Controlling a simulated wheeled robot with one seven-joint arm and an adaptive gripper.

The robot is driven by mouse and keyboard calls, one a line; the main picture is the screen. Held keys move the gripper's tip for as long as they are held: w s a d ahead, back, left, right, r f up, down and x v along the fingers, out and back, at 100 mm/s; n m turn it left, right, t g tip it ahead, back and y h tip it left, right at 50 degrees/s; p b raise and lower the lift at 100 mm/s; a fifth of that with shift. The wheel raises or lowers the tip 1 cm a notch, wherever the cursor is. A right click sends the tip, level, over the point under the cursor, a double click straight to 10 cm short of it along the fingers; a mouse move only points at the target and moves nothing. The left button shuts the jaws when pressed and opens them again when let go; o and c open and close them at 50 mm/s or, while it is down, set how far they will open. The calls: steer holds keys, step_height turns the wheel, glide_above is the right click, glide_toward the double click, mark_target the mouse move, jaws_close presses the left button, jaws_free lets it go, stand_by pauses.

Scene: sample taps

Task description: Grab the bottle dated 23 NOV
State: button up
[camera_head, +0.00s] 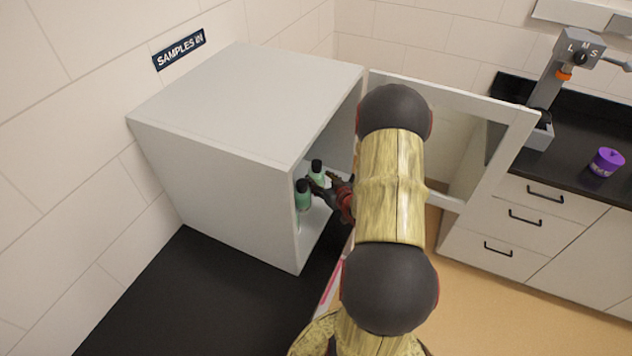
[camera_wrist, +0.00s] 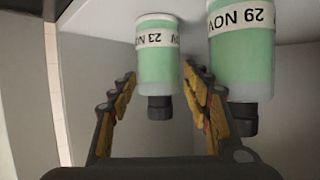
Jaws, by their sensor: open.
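The bottle dated 23 NOV (camera_wrist: 157,62) has green contents, a white label and a black cap. In the wrist view, which is upside down, it stands between the two fingers of my gripper (camera_wrist: 160,78), with gaps on both sides. The bottle dated 29 NOV (camera_wrist: 242,60) is close beside it on the right, just outside the right finger and overlapping it. In the head view, two dark-capped green bottles stand inside the cabinet, one nearer (camera_head: 303,198) and one farther (camera_head: 317,168). Their dates cannot be read there. My gripper (camera_head: 321,182) is open beside them.
The grey cabinet (camera_head: 218,110) is open on its right side, its glazed door (camera_head: 463,150) swung out behind my arm. A purple lidded container (camera_head: 606,162) and a grey device (camera_head: 558,75) stand on the right counter.

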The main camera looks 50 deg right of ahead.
steer(key=shift+b+x, duration=0.3)
steer(key=shift+x, duration=1.65)
steer(key=shift+s+d+f, duration=0.1)
steer(key=shift+f, duration=0.05)
steer(key=shift+c, duration=0.8)
steer(key=c, duration=0.7)
steer(key=shift+c, duration=0.9)
